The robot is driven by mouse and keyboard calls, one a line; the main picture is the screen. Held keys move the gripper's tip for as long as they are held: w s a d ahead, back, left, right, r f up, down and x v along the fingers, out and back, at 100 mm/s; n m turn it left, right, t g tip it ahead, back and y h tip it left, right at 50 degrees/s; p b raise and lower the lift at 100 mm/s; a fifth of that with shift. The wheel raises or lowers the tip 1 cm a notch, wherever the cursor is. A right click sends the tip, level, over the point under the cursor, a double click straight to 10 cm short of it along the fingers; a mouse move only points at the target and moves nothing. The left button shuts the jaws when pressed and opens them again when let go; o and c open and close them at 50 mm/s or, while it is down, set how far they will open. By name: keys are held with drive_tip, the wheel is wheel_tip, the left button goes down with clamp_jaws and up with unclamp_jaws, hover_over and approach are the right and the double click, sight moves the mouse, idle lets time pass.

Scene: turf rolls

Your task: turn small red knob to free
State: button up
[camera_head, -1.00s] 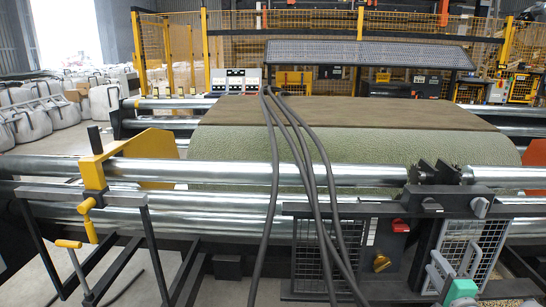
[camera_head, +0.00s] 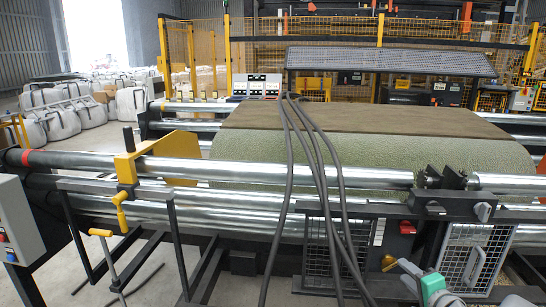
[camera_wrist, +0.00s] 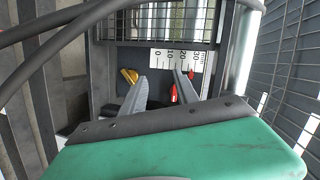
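A small red knob (camera_head: 407,227) sits at the top of a dark panel below the steel rollers in the head view. A yellow knob (camera_head: 388,262) is lower left of it. The wrist view shows the yellow knob (camera_wrist: 129,76), a red part (camera_wrist: 174,93) between my finger lines and another red part (camera_wrist: 191,75) right of the right finger; I cannot tell which red part is the small knob. My gripper (camera_wrist: 160,78), with grey fingers and a green body, is open and empty, pointing at the panel. In the head view my gripper (camera_head: 405,268) is below the red knob, apart from it.
Thick dark cables (camera_head: 325,180) hang over the rollers and cross left of the panel. A wire mesh guard (camera_head: 468,258) stands right of it. A scale plate (camera_wrist: 180,58) lies close to the fingers. A grey control box (camera_head: 18,225) stands at the far left.

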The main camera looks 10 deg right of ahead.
drive_tip(key=w+a+r+n+g+y+p, duration=0.2)
drive_tip(key=a+n+g+p, duration=0.45)
drive_tip(key=a, duration=1.35)
drive_tip(key=s+a+r+n+g+p, duration=0.1)
drive_tip(key=s+a+n, duration=0.3)
drive_tip(key=s, duration=0.4)
drive_tip(key=s+a+r+n+g+h+p, duration=0.1)
drive_tip(key=s+a+r+n+g, duration=0.3)
drive_tip(key=s+a, duration=0.3)
drive_tip(key=shift+s+a+n+p, duration=0.2)
drive_tip(key=shift+s+n+p, duration=0.15)
drive_tip(key=shift+s+n, duration=0.45)
drive_tip(key=shift+r+g, duration=0.1)
drive_tip(key=shift+g, duration=0.15)
